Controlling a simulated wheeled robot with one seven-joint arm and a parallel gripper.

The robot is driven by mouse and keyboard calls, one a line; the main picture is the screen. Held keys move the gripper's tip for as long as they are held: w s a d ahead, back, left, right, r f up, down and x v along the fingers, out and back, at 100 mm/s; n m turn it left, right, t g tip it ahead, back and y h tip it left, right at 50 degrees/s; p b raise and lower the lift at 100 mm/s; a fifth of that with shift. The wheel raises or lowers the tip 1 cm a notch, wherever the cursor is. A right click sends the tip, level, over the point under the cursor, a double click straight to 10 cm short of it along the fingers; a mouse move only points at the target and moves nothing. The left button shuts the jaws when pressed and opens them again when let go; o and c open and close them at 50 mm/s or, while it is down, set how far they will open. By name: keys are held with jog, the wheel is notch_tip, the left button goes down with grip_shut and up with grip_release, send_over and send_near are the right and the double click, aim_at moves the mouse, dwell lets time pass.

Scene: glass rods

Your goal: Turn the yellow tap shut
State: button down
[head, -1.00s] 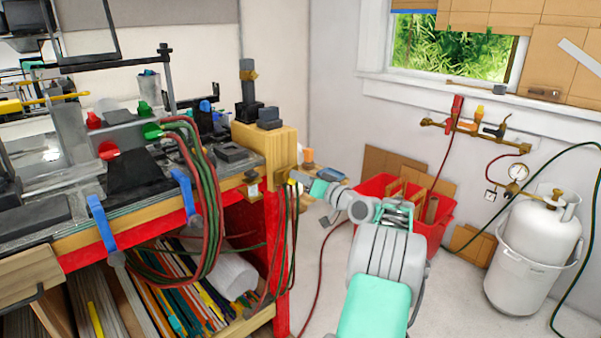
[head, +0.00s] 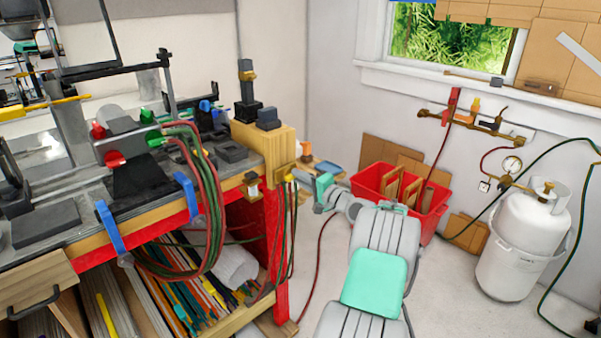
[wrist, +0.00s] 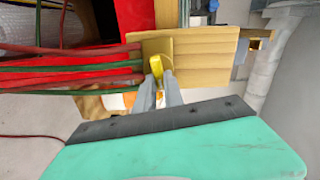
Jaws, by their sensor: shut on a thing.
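The yellow tap (wrist: 157,65) shows in the wrist view as a small yellow handle in front of a brass-coloured plate on the end of the wooden bench block. My gripper (wrist: 160,82) is shut on it, with one grey finger on each side. The fingers partly hide the tap, and I cannot tell how far it is turned. In the head view the yellow tap (head: 290,178) is tiny, at the bench's right corner. My gripper (head: 302,179) reaches it from the right.
Red and green hoses (head: 205,190) hang along the bench front and run close left of the tap in the wrist view. A red crate (head: 435,205) stands behind my arm. A white gas cylinder (head: 515,240) stands at the right. Floor between is mostly clear.

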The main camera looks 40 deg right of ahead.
jog(key=shift+f+m+p, duration=0.1)
jog(key=shift+m+p, duration=0.3)
jog(key=shift+m, duration=0.5)
jog(key=shift+f, duration=0.1)
jog(key=c, duration=1.4)
grip_release()
jog(key=shift+c, duration=0.2)
jog(key=shift+s, duration=0.1)
jog(key=s, duration=0.7)
jog(key=shift+s+b, duration=0.35)
jog(key=shift+b, duration=0.05)
jog(key=shift+d, duration=0.1)
